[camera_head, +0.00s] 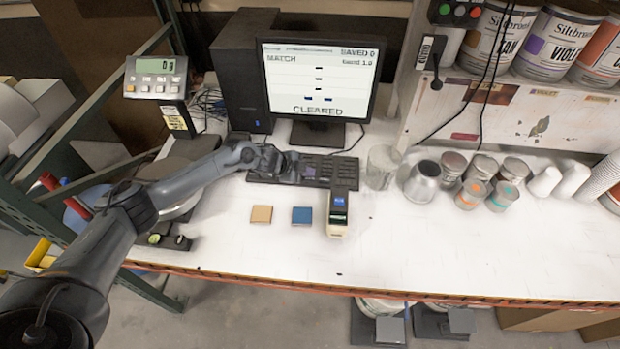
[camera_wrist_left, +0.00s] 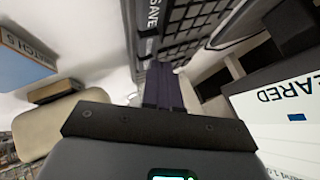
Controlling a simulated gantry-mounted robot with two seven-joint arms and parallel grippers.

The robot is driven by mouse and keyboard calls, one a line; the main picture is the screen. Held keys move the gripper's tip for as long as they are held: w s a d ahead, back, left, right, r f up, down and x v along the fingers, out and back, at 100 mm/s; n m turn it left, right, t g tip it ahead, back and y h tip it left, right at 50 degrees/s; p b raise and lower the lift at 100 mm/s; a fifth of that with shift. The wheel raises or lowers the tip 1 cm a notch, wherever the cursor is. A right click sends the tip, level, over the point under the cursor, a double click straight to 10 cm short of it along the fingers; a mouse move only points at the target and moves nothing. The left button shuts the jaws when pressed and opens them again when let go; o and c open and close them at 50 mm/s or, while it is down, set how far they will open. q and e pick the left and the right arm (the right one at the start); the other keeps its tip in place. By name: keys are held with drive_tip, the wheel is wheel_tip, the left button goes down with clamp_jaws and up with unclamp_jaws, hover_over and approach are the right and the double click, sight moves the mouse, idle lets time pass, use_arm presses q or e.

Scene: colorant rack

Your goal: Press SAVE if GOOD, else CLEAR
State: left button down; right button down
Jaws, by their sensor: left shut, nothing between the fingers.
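The monitor (camera_head: 318,78) shows MATCH at the top left, SAVED 0 at the top right and CLEARED at the bottom. Part of its screen, with the end of CLEARED, shows in the left wrist view (camera_wrist_left: 285,115). The black keyboard (camera_head: 325,171) lies in front of the monitor. Its SAVE key (camera_wrist_left: 152,15) is legible in the left wrist view; I cannot make out a CLEAR key. My left gripper (camera_head: 292,168) is shut and empty over the left part of the keyboard. Its fingers (camera_wrist_left: 165,88) point toward the keys; contact cannot be told. My right gripper is out of view.
A handheld meter (camera_head: 338,214) stands in front of the keyboard. A tan swatch (camera_head: 261,214) and a blue swatch (camera_head: 302,215) lie left of it. A clear beaker (camera_head: 381,167) and several cups stand to the right. The front right of the white bench (camera_head: 450,250) is clear.

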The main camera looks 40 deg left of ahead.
sight(307, 180)
use_arm(q)
drive_tip(key=shift+r+p, duration=2.2)
drive_tip(key=shift+r, duration=0.3)
